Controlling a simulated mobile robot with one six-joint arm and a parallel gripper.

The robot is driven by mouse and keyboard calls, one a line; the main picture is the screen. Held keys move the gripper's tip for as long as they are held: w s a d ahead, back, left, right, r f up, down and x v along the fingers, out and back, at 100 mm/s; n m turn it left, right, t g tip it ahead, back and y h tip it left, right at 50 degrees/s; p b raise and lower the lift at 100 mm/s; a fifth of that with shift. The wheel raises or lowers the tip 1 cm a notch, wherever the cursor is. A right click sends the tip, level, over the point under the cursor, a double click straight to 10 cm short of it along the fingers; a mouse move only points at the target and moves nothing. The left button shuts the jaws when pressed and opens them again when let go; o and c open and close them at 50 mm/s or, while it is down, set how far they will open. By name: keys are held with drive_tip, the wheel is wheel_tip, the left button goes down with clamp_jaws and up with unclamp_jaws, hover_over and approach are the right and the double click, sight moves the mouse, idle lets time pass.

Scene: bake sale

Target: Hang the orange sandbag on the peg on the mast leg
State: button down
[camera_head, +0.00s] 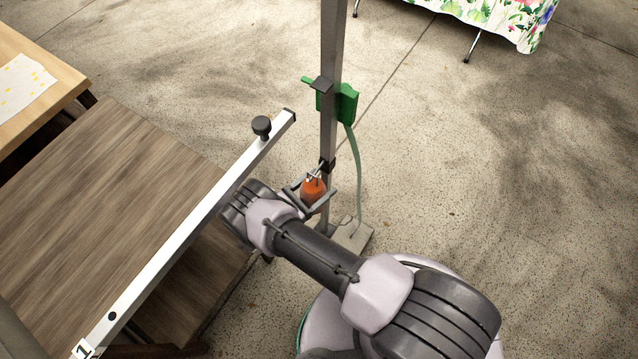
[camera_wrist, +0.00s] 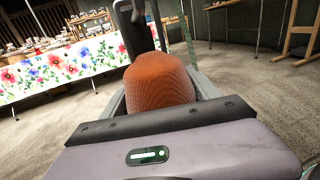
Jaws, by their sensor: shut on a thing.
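The orange sandbag (camera_head: 313,192) is between the fingers of my gripper (camera_head: 312,196), which is shut on it, right by the mast leg (camera_head: 333,60). In the wrist view the sandbag (camera_wrist: 160,82) fills the space between the fingers of my gripper (camera_wrist: 160,92), with the dark mast leg (camera_wrist: 133,28) just beyond it. A dark collar (camera_head: 327,166) sits on the leg just above the bag, with small metal parts in front of it. I cannot tell the peg from the bag's loop there, or whether they touch.
A green box (camera_head: 346,103) with a hanging green cable is fixed higher on the mast leg. A wooden table (camera_head: 110,190) with a white rail (camera_head: 190,222) and black knob (camera_head: 261,127) is at left. A floral-cloth table (camera_wrist: 65,72) stands farther off. Floor at right is open.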

drive_tip(key=shift+c, duration=0.6)
unclamp_jaws()
drive_tip(key=v, duration=1.1)
drive_tip(key=shift+a, duration=0.1)
drive_tip(key=shift+s+a, duration=0.3)
drive_tip(key=shift+a, duration=0.05)
